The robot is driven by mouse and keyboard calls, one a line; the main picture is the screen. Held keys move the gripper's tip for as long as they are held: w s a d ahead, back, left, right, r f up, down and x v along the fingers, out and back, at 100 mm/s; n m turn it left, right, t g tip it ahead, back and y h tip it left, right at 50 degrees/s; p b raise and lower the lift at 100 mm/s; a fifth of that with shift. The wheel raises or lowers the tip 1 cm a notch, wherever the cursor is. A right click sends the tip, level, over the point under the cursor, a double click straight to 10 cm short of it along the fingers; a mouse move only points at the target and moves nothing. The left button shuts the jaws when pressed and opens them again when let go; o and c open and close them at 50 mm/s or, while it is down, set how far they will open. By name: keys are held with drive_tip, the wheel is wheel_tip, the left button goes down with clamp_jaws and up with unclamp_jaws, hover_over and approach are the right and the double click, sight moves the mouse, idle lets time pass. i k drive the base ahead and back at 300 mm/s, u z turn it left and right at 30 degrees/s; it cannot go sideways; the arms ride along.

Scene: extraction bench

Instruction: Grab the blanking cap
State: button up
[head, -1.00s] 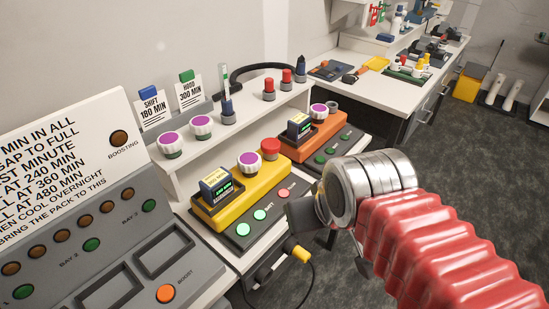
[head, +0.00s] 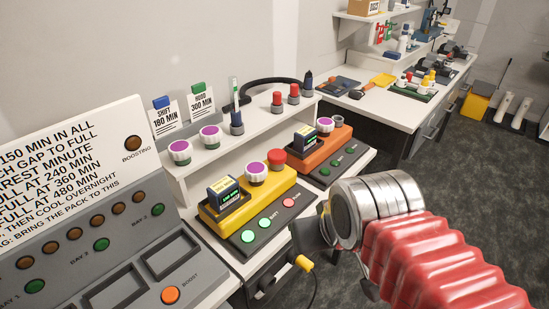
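Several caps stand at the bench, and I cannot tell which is the blanking cap. Two red-topped caps, one at left (head: 278,101) and one at right (head: 294,92), stand on the white shelf. White caps with purple tops stand on the shelf at left (head: 180,151) and beside it (head: 210,137). Another purple-topped cap (head: 257,173) and a red knob (head: 276,159) sit on the yellow unit. My gripper (head: 306,236) shows only as a dark part beyond my silver wrist, in front of the bench edge. Its fingers are mostly hidden, so its opening does not show.
The yellow unit (head: 273,189) and the orange unit (head: 318,149) stand on the bench below the shelf (head: 240,150). A grey charging panel (head: 118,262) fills the lower left. A yellow plug (head: 304,262) with a cable is at the bench front. Open floor lies at right.

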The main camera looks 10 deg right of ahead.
sight(276, 156)
drive_tip(key=u, duration=4.2)
drive_tip(key=k, duration=1.05)
